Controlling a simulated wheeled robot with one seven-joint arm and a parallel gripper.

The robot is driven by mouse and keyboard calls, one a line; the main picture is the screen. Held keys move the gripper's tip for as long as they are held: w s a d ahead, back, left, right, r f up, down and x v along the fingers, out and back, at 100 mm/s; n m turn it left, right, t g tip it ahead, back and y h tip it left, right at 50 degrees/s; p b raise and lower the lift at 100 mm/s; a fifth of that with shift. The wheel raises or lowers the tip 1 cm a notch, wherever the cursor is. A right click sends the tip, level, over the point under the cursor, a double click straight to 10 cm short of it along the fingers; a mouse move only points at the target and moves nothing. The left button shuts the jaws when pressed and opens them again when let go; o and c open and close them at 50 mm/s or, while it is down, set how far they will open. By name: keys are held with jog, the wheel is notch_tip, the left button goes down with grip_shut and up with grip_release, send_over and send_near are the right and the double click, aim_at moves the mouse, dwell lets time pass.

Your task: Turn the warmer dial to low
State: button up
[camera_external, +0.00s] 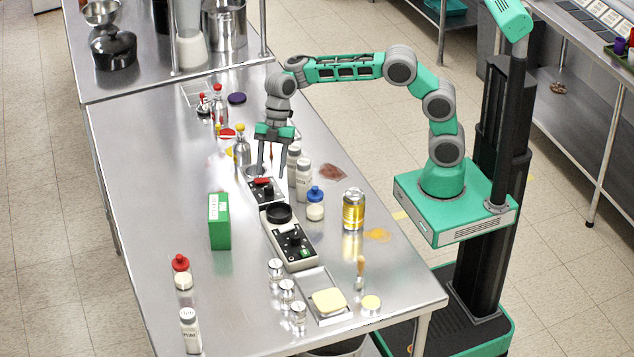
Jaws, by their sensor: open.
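My gripper (271,172) points down over the steel table, its two fingers apart with nothing seen between them. Below it is a small control box (251,198) with a red part on top; the fingertips are close above it, and I cannot tell if they touch. In front of it is a grey-white unit (301,263) with a round black top (278,213), a black dial (293,236) and a green button or light. I cannot tell which of the two carries the warmer dial. Dial markings are too small to read.
A green box (219,222), a gold can (353,210) and a blue-capped jar (315,205) flank the unit.

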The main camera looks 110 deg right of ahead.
aim_at(270, 185)
jog(key=s+d, duration=0.2)
jog(key=d, duration=0.2)
jog(key=x, duration=0.7)
jog(key=shift+w+f+b, duration=0.1)
jog(key=shift+f+b, duration=0.05)
jog(key=shift+b, duration=0.15)
grip_shut()
